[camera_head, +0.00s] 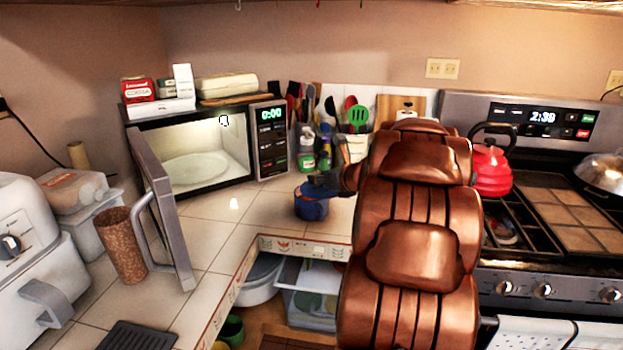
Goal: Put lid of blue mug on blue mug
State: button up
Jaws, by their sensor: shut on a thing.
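The blue mug (312,208) stands on the tiled counter, right of the microwave and near the counter's inner corner. My copper-coloured arm reaches in from the lower right. My gripper (324,185) is at the top right of the mug, at rim height. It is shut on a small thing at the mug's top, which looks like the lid. The lid's outline is too small and dark to make out, and I cannot tell whether it touches the rim. My arm hides the counter to the right of the mug.
The microwave (190,150) has its door (163,205) swung open toward the front. Bottles (307,148) and utensils stand behind the mug. A brown cup (122,245) is at left. A red kettle (491,170) sits on the stove.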

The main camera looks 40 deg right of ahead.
jog(key=w+d+f+p, duration=0.2)
jog(key=w+f, duration=0.2)
jog(key=w, duration=0.2)
jog(key=shift+d, duration=0.25)
dwell(0.4)
jog(key=shift+w+f, duration=0.1)
jog(key=shift+f, duration=0.15)
jog(key=o, duration=1.2)
jog(key=shift+c, duration=0.2)
jog(key=shift+r, duration=0.15)
jog(key=shift+b+v, duration=1.25)
jog(key=shift+v, duration=4.7)
jog(key=shift+r, duration=0.1)
